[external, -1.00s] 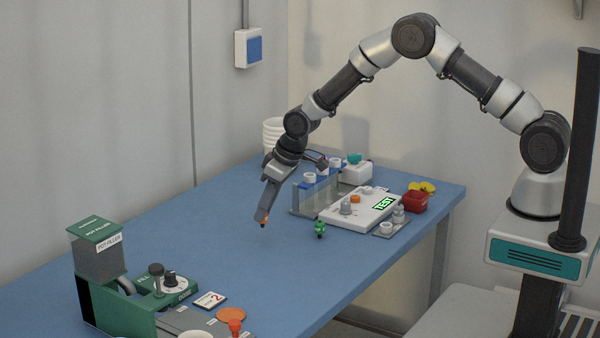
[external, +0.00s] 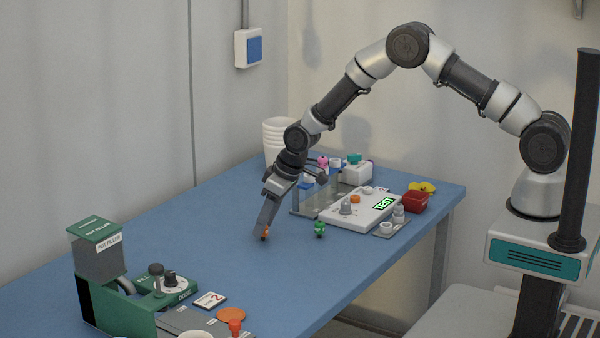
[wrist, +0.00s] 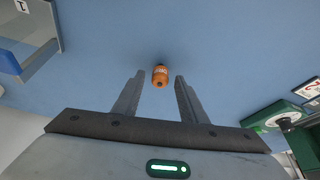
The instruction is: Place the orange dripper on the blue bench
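The orange dripper (external: 264,234) is on the blue bench (external: 215,250), just at the tips of my gripper (external: 261,230). In the wrist view the small orange dripper (wrist: 160,76) with dark lettering sits between my two fingertips, with a visible gap on each side. My gripper (wrist: 159,80) is open around it and not touching it there. The blue bench surface (wrist: 110,40) fills the background. In the external view the fingers partly cover the dripper.
A small green bottle (external: 320,229) stands right of my gripper. Behind it are a clear rack (external: 318,197) and a white device with a lit display (external: 362,210). The bench's left middle is clear.

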